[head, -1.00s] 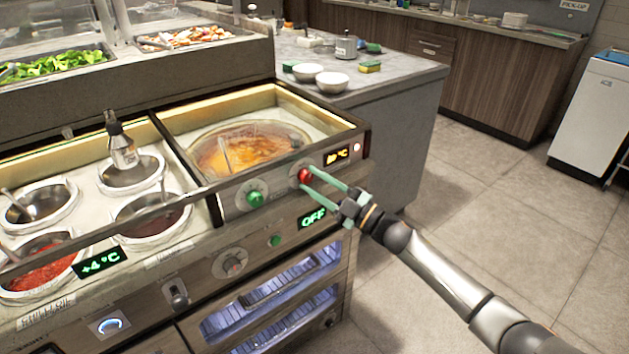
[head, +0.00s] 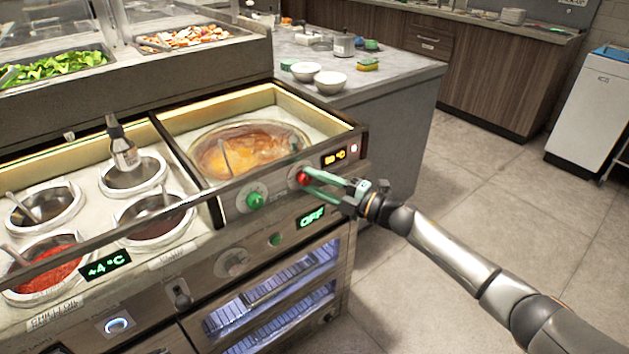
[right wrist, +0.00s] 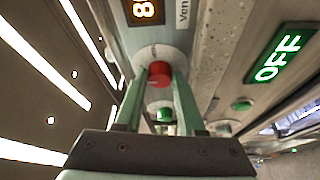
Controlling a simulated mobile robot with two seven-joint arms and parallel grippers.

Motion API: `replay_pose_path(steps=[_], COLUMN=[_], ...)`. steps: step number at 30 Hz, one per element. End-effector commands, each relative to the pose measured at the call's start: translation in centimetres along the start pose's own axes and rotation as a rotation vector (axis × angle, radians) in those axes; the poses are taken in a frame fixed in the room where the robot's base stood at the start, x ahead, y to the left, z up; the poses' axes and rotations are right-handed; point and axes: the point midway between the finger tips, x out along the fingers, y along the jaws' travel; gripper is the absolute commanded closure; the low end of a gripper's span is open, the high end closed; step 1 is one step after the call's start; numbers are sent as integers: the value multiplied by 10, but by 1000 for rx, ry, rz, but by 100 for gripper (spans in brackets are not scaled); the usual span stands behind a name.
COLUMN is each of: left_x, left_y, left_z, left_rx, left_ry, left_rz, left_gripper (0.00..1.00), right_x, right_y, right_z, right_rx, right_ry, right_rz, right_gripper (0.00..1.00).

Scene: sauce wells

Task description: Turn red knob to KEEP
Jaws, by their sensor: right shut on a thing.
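The red knob (head: 301,178) sits on the front panel of the counter, below and left of the small amber display. My right gripper (head: 306,177) reaches it from the right, its green fingers closed around the knob. In the right wrist view the red knob (right wrist: 160,74) lies between the two fingertips (right wrist: 160,78), one finger on each side. The knob's pointer and any KEEP mark cannot be read. My left gripper is not in view.
A green knob (head: 254,201) is just left of the red one. An OFF display (head: 311,218) and a green button (head: 275,239) are below. A grey knob (head: 233,263) is lower left. A soup well (head: 240,150) lies behind the panel. Open floor is at right.

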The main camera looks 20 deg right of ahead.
Motion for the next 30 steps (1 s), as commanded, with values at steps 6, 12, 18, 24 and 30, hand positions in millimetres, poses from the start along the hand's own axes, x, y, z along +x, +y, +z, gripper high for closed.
replay_pose_path(steps=[6,12,18,24,30], left_x=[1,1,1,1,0], left_y=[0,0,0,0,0], left_z=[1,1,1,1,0], left_rx=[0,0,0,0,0], left_ry=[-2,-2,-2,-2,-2], left_rz=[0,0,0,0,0], left_gripper=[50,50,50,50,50], right_x=[0,0,0,0,-15], right_y=[0,0,0,0,-1], right_z=[0,0,0,0,1], right_rx=[-1,0,1,1,1], right_ry=[-1,-1,-1,0,-2], right_rz=[-1,-1,0,0,-2], right_gripper=[100,52,31,31,31])
